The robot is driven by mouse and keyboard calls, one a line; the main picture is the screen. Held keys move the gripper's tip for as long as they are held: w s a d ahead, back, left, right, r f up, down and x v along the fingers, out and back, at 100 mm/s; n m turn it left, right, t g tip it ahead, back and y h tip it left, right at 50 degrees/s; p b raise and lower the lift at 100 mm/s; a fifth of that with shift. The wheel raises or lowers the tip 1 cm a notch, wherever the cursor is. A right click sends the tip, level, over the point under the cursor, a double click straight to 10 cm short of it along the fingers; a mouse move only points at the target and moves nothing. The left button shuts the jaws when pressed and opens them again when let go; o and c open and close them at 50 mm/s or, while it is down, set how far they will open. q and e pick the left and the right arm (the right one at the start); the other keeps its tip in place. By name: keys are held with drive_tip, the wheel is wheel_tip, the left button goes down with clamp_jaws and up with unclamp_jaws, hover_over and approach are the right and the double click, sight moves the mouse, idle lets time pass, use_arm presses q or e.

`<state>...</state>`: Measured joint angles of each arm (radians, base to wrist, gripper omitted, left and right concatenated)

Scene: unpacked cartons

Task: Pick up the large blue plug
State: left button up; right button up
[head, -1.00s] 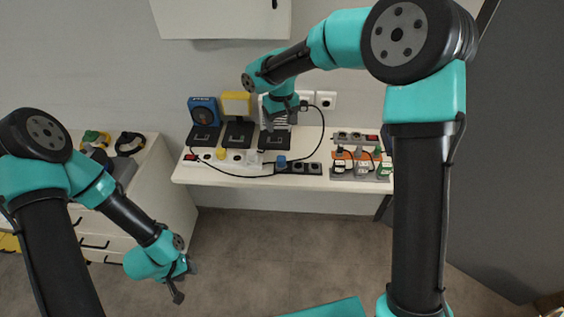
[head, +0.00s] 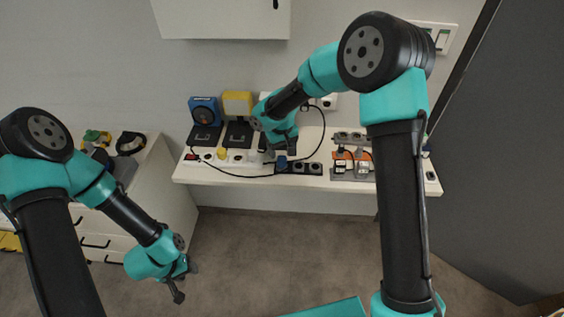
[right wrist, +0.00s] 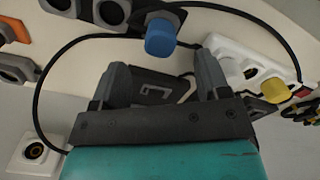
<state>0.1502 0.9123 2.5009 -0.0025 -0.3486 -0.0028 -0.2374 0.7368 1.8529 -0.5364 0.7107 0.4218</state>
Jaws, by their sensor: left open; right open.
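The large blue plug (head: 281,161) sits in the left end of a black power strip (head: 307,168) at the front of the white desk. It also shows in the right wrist view (right wrist: 160,38), a round blue body just beyond my fingertips. My right gripper (head: 281,151) is over the desk, very near the plug and partly covering it in the head view. My left gripper (head: 182,283) is open and empty over the floor, left of the desk.
A white power strip (head: 230,158) with a yellow plug (right wrist: 275,90) lies beside the black one. A black cable (head: 318,145) loops around the plug area. Blue and yellow devices (head: 237,104) stand at the back. A grey rack (head: 352,165) with plugs stands to the right.

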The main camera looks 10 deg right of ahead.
sight(282, 158)
drive_tip(key=shift+f, duration=0.1)
drive_tip(key=shift+s+f, duration=0.15)
drive_tip(key=shift+f, duration=2.35)
drive_tip(key=shift+c, duration=0.4)
drive_tip(key=c, duration=1.1)
drive_tip(key=shift+r, duration=0.1)
drive_tip(key=shift+r, duration=0.45)
wheel_tip(282, 158, up, 3)
drive_tip(key=shift+f, duration=0.1)
drive_tip(key=s+a, duration=0.1)
drive_tip(key=s, duration=0.4)
drive_tip(key=s+a, duration=0.1)
drive_tip(key=s, duration=0.4)
drive_tip(key=s+a+r, duration=0.1)
drive_tip(key=s, duration=0.4)
drive_tip(key=shift+s+a+r, duration=0.1)
drive_tip(key=shift+s+a, duration=0.2)
drive_tip(key=shift+a, duration=0.1)
